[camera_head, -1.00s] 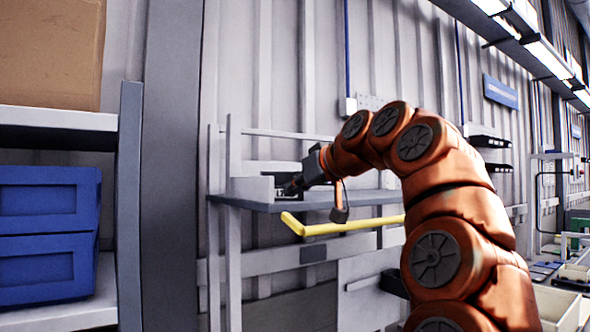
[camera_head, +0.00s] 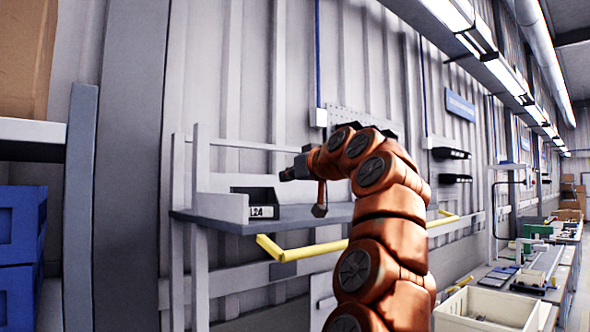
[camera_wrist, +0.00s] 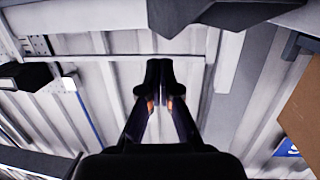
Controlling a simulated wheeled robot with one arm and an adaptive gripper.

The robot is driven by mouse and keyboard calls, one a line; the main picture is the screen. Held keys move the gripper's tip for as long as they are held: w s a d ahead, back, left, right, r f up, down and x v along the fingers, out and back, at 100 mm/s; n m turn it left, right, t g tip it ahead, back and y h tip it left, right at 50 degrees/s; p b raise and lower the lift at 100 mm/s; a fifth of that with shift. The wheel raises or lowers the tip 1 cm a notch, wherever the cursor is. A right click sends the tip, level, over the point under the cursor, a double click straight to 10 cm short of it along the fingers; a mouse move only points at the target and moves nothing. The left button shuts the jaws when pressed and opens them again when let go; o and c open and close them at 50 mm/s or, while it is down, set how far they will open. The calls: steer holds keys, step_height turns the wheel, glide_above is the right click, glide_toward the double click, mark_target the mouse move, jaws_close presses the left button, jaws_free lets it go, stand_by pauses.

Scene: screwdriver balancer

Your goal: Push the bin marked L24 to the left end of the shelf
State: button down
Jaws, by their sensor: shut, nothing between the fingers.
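The dark bin marked L24 (camera_head: 264,197) sits at the left end of the grey shelf (camera_head: 312,215), its white label facing out. Its left side appears right beside the white end panel (camera_head: 221,208); whether they touch I cannot tell. My gripper (camera_head: 284,175) is above and slightly right of the bin in the head view, apart from it. In the wrist view my gripper (camera_wrist: 160,77) has its fingers together, with nothing between them.
A yellow rail (camera_head: 300,251) runs along below the shelf front. Blue bins (camera_head: 20,225) and a cardboard box (camera_head: 25,60) stand on a rack at the left. Workbenches with a cream tray (camera_head: 485,308) stretch away at the right.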

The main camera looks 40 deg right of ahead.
steer(key=x, duration=0.2)
steer(key=p+x, duration=0.1)
steer(key=x, duration=0.1)
steer(key=p+x, duration=0.1)
steer(key=shift+w+d+r, duration=0.1)
steer(key=shift+w+r, duration=0.2)
steer(key=shift+w, duration=0.15)
steer(key=shift+s+f, duration=0.1)
steer(key=shift+f, duration=0.05)
steer(key=shift+f+p, duration=0.15)
steer(key=shift+p, duration=0.3)
steer(key=shift+f+b, duration=0.45)
steer(key=shift+f, duration=0.15)
